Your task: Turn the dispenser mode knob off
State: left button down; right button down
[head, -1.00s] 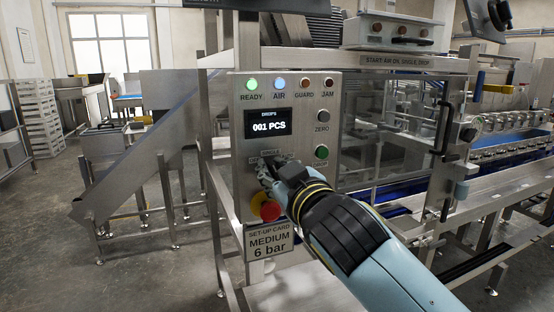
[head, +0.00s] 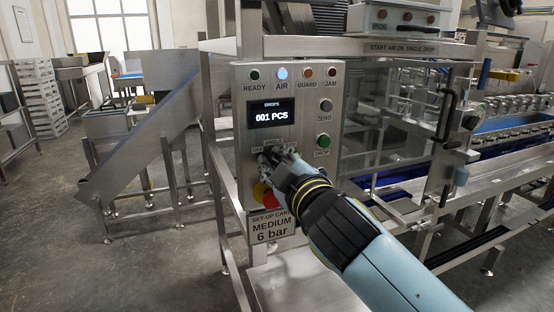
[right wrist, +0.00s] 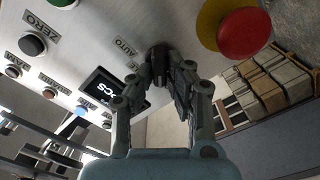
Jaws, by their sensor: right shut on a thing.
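The dispenser mode knob (right wrist: 158,54) is a dark knob on the steel control panel (head: 244,112), below the display, which reads 001 PCS (head: 271,117). My right gripper (head: 266,157) is at the knob; in the right wrist view its fingers (right wrist: 160,80) are shut on the knob from both sides. In the head view the fingers hide most of the knob, so its pointer setting cannot be read. The READY lamp (head: 255,74) is dark and the AIR lamp (head: 282,73) is lit pale blue. My left gripper is not in view.
A red emergency button on a yellow base (right wrist: 240,32) is close beside the gripper. The ZERO button (head: 325,105) and green DROP button (head: 323,141) are to the knob's right. A set-up card (head: 271,228) reads MEDIUM, 6 bar.

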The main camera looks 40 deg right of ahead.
jog(key=c, duration=1.3)
grip_release()
jog(key=shift+w, duration=0.1)
jog(key=v, duration=1.2)
